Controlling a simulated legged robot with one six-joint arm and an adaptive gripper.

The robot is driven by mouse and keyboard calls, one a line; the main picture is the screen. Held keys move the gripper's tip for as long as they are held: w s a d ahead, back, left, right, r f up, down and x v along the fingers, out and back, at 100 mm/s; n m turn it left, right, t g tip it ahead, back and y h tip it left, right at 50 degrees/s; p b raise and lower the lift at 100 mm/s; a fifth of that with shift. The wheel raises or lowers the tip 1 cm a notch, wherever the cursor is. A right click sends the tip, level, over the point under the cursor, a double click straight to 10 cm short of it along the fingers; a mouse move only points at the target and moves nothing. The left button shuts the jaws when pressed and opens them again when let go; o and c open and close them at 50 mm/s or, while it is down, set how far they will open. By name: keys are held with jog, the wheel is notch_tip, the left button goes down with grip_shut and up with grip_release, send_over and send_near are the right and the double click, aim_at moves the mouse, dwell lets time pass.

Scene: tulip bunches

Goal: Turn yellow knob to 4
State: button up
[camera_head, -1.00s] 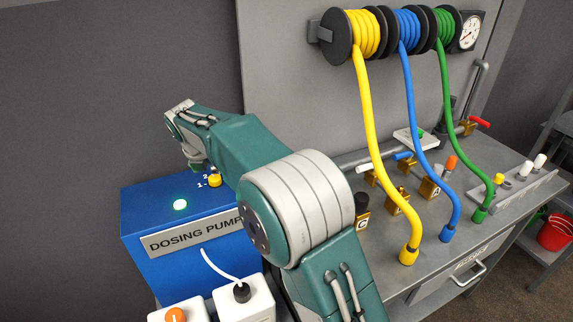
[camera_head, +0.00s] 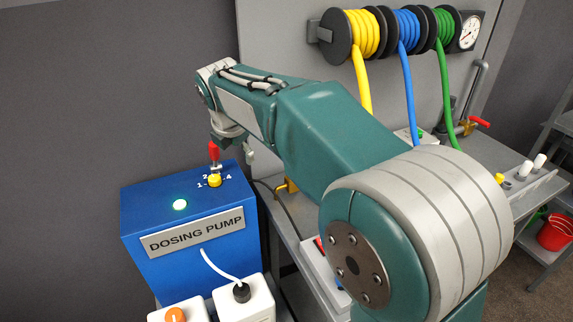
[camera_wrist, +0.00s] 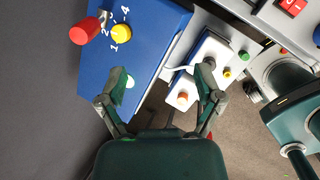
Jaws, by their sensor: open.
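The yellow knob (camera_head: 214,181) stands on top of the blue dosing pump box (camera_head: 185,212). Marks 1, 2 and 4 show around it; I cannot tell which one it points to. In the head view my arm reaches left above and behind the box, with the gripper mostly hidden behind the wrist.
A red-handled part (camera_head: 213,151) stands close behind the knob; it looms large in the wrist view (camera_wrist: 85,30). A lit button (camera_head: 180,205) is on the box top. Hoses and a bench are at the right.

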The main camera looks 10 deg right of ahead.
jog(key=s+d+r+m, duration=0.2)
jog(key=s+d+m, duration=0.7)
jog(key=shift+s+d+m, duration=0.25)
jog(key=shift+s+m, duration=0.05)
jog(key=shift+s, duration=0.05)
